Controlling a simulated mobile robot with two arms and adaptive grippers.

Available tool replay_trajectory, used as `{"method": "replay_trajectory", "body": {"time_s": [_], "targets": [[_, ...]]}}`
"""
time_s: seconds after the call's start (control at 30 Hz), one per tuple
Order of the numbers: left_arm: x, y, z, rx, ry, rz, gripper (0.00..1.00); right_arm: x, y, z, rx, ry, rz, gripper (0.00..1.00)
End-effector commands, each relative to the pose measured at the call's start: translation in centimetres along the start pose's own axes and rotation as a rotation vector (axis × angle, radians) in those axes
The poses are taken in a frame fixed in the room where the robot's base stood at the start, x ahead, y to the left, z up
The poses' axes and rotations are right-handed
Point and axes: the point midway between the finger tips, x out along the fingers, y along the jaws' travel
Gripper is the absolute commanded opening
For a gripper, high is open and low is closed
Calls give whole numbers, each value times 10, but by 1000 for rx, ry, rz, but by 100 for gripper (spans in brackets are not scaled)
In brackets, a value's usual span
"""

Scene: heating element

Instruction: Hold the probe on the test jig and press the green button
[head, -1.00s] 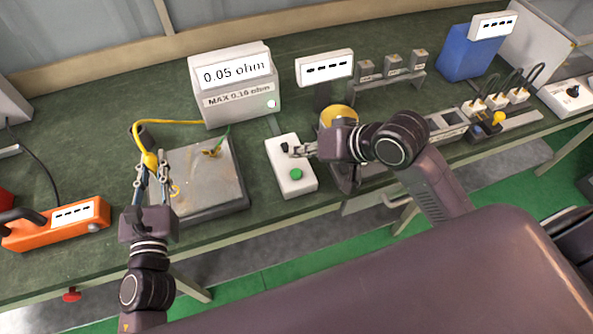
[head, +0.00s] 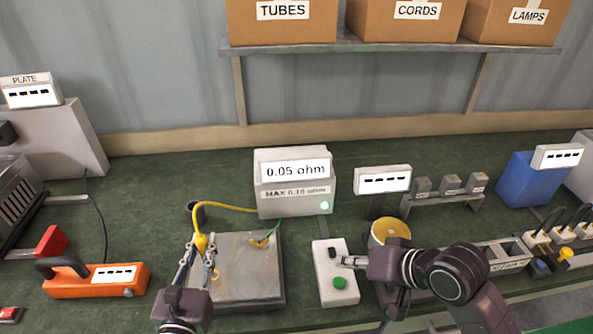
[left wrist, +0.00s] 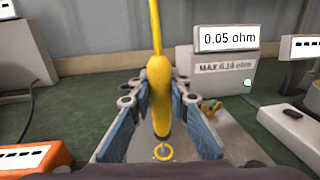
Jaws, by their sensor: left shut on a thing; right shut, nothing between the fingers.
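A yellow probe (left wrist: 160,88) with a yellow cable is held upright between the blue pads of my left gripper (head: 199,252). Its tip is over or at a yellow ring on the grey test jig plate (head: 245,285); I cannot tell if it touches. My right gripper (head: 347,261) is shut and empty, over the white button box (head: 323,272), close to its black switch (head: 333,253). The green button (head: 339,283) sits nearer the front of that box, apart from the fingertips. The meter (head: 293,185) reads 0.05 ohm, above "MAX 0.10 ohm", with a pale green lamp lit.
An orange tool (head: 75,285) lies left of the jig. A yellow round part (head: 391,230) and a small display (head: 383,179) stand right of the button box. Labelled boxes sit on a shelf above.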

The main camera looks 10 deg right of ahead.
Motion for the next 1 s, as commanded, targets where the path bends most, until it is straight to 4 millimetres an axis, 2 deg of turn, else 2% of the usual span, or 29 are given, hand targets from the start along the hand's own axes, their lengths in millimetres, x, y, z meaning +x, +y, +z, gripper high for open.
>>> {"method": "replay_trajectory", "body": {"time_s": [0.03,0.27,1.0], "targets": [[-1,0,-6,-1,12,2,0,0,0,0,0,0,0,0],[-1,0,0,0,11,2,0,-4,-3,-3,0,0,0,0],[0,0,65,1,2,0,0,-46,-34,-34,0,0,0,0]]}}
